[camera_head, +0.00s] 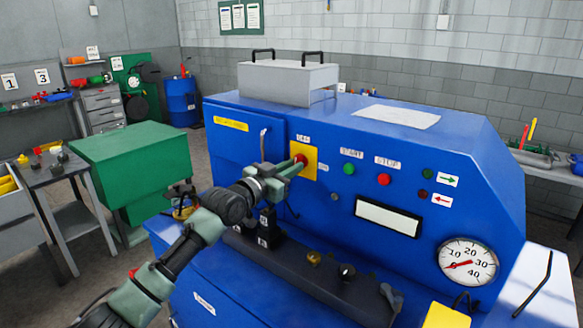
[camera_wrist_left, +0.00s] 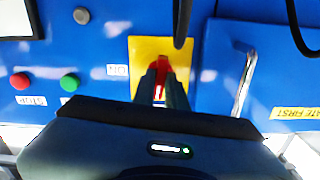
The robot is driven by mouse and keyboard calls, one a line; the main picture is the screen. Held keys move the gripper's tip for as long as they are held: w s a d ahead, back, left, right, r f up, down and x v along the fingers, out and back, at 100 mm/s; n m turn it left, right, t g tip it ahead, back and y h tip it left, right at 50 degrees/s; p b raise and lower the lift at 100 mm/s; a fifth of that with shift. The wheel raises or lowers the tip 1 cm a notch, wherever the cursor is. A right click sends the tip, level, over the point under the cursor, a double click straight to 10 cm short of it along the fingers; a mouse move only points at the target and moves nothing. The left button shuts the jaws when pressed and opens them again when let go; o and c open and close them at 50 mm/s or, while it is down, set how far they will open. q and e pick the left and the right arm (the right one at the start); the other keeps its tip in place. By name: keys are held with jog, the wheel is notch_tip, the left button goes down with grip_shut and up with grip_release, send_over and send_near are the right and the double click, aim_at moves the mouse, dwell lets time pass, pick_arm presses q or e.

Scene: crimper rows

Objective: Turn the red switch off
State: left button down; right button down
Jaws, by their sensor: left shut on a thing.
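The red switch (camera_wrist_left: 163,68) sits on a yellow plate (camera_wrist_left: 143,47) on the front of the blue machine (camera_head: 411,130). In the head view the yellow plate (camera_head: 309,156) shows beside a blue door, with the switch largely hidden by my gripper. My left gripper (camera_head: 298,164) reaches in from the left, with its fingertips at the plate. In the left wrist view my left gripper (camera_wrist_left: 163,82) is shut on the red switch, whose red body shows between and beyond the fingers. My right gripper is not in view.
A green START button (camera_head: 349,169) and a red STOP button (camera_head: 384,179) are right of the plate. A door handle (camera_head: 263,144) stands out to its left. A dark rail (camera_head: 310,280) with fittings lies below my arm.

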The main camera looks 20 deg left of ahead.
pick_arm(q)
jog(key=shift+n, duration=0.7)
jog(key=c, duration=1.4)
grip_release()
jog(key=shift+c, duration=0.2)
jog(key=b+v, duration=0.2)
jog(key=v, duration=0.5)
jog(key=shift+s+f+b, duration=0.1)
jog(key=shift+b, duration=0.3)
jog(key=shift+s+a, duration=0.15)
jog(key=shift+s, duration=0.1)
